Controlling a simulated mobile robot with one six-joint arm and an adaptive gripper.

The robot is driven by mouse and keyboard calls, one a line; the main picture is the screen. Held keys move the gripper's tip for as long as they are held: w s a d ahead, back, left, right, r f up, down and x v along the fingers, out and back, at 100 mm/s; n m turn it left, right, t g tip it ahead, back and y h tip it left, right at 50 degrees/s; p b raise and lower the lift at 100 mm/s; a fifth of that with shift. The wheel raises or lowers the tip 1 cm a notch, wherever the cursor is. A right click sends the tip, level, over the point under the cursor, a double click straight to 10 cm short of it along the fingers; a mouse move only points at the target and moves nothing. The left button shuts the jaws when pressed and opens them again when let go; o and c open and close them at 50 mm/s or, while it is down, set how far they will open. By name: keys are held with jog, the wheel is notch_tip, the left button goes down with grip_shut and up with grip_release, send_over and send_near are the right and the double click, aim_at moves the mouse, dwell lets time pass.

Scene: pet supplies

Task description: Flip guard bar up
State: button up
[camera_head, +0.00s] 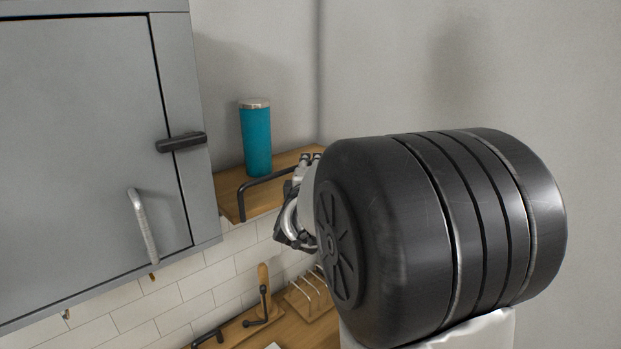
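A thin black guard bar (262,180) runs along the front edge of a small wooden shelf (229,200). Its left end bends down to the shelf's front left corner, and its right part runs behind my gripper. My gripper (287,236) is in front of the shelf's right part, close to the bar. I cannot tell whether it touches the bar. My large dark arm link hides most of the gripper, so its finger opening is unclear. A teal tumbler (257,142) with a pale lid stands upright on the shelf behind the bar.
A grey wall cabinet (80,150) with a black latch (181,142) and a metal handle (143,226) is at left, its door shut. Below, a wooden counter (290,328) holds a wooden rack (310,298) and a wooden-handled item (264,284). The wall at right is bare.

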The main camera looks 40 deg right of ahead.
jog(key=v, duration=0.7)
jog(key=shift+s, duration=0.1)
jog(key=s+a+f+m+g+y+b, duration=0.1)
jog(key=s+a+f+m+y+b, duration=0.3)
jog(key=a+f+y+b, duration=0.9)
jog(key=s+a+f+m+g+b, duration=0.3)
jog(key=s+a+f+b, duration=0.2)
jog(key=s+f, duration=0.6)
jog(key=s+a+f+m+g+h+b, duration=0.1)
jog(key=s+a+f+m+g+b, duration=0.2)
jog(key=s+a+f+b, duration=0.3)
jog(key=s+f+g+b, duration=0.1)
jog(key=s+f, duration=0.4)
jog(key=f, duration=0.2)
jog(key=shift+s+f+m+h, duration=0.3)
jog(key=shift+f, duration=0.1)
jog(key=shift+a, duration=0.1)
